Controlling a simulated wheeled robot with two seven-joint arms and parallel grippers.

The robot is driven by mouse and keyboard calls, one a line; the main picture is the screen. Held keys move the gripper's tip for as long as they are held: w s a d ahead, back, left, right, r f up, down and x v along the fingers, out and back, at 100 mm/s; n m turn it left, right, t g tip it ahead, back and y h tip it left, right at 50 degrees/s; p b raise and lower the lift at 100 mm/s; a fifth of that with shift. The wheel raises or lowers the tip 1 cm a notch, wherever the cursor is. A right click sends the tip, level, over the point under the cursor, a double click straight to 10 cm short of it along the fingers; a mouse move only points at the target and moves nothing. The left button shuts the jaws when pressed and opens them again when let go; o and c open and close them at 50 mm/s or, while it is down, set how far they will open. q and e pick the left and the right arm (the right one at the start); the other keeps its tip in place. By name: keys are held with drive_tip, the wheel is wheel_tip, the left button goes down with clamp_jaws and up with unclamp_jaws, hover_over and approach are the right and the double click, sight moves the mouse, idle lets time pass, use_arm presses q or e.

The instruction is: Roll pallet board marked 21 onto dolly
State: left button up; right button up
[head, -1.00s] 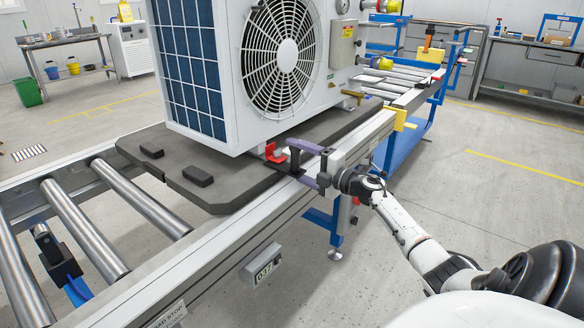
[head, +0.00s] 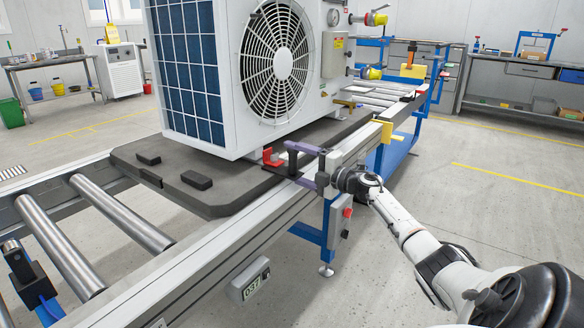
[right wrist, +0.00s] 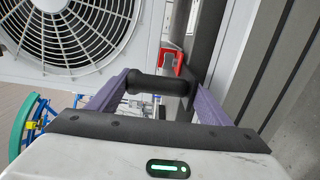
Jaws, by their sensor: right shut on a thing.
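The dark grey pallet board (head: 225,190) lies flat on the roller conveyor in the head view. It carries a large white pump unit (head: 232,140) with a round fan grille. No number 21 is readable on it. My right gripper (head: 297,164), with purple fingers, is shut on a black handle at the board's near right edge. The handle (right wrist: 155,83) shows between the fingers in the right wrist view, with a red bracket (right wrist: 172,64) beyond it. A blue-framed roller section (head: 403,148) stands beyond; I cannot tell whether it is the dolly. My left gripper is not in view.
Bare steel rollers (head: 120,213) lie on the near side of the board. A display box reading 037 (head: 250,280) and a box with a red button (head: 340,218) hang on the conveyor's side. A yellow block (head: 383,130) sits farther along the rail. Floor at the right is clear.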

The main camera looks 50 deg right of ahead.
drive_tip(key=o, duration=2.1)
drive_tip(key=shift+s, duration=0.15)
drive_tip(key=shift+o, duration=0.2)
drive_tip(key=shift+a, duration=0.1)
drive_tip(key=shift+s, duration=0.2)
use_arm(q)
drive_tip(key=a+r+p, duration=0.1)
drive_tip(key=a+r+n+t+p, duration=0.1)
drive_tip(key=p, duration=0.1)
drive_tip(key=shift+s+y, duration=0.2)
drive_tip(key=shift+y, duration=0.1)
use_arm(e)
drive_tip(key=s, duration=0.9)
drive_tip(key=shift+s+d, duration=0.2)
drive_tip(key=shift+s, duration=0.2)
